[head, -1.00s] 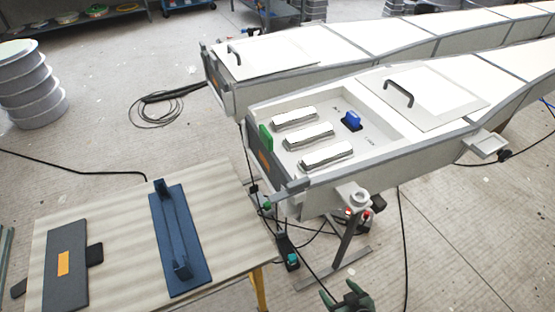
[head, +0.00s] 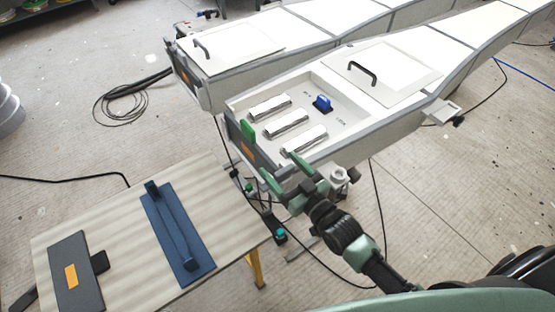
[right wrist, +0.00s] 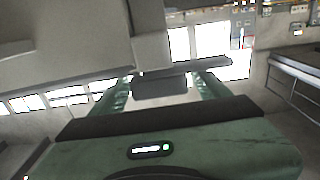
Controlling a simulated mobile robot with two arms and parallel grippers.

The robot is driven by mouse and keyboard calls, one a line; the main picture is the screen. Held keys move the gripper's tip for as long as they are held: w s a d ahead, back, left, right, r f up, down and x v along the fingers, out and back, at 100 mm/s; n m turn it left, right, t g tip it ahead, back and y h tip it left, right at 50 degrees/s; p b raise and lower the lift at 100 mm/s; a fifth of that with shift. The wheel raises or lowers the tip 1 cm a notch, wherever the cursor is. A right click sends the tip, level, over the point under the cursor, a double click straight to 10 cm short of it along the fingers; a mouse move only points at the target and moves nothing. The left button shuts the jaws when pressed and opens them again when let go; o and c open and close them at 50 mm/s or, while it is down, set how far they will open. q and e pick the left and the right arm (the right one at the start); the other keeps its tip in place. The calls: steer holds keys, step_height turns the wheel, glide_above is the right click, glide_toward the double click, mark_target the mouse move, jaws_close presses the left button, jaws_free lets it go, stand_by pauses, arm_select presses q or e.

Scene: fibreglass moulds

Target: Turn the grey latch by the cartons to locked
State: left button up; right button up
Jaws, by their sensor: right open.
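My right gripper (head: 287,173) is open at the near corner of the front white mould (head: 370,132). In the right wrist view its two green fingers (right wrist: 160,88) stand on either side of a grey bar (right wrist: 205,66) with a darker block below it. This bar appears to be the grey latch; contact with the fingers cannot be told. In the head view the gripper largely hides it. Three pale, silvery blocks (head: 285,124), possibly the cartons, lie in the mould's recess. A blue knob (head: 322,104) stands beside them, near small lettering. My left gripper is out of view.
A green tab (head: 248,131) stands on the mould's front edge. A table (head: 120,205) at the left carries a blue handled plate (head: 177,235) and a dark plate with an orange label (head: 76,272). A second mould (head: 225,85) lies behind. Cables cross the floor.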

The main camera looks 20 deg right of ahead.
steer(key=shift+x, duration=0.9)
jaws_close()
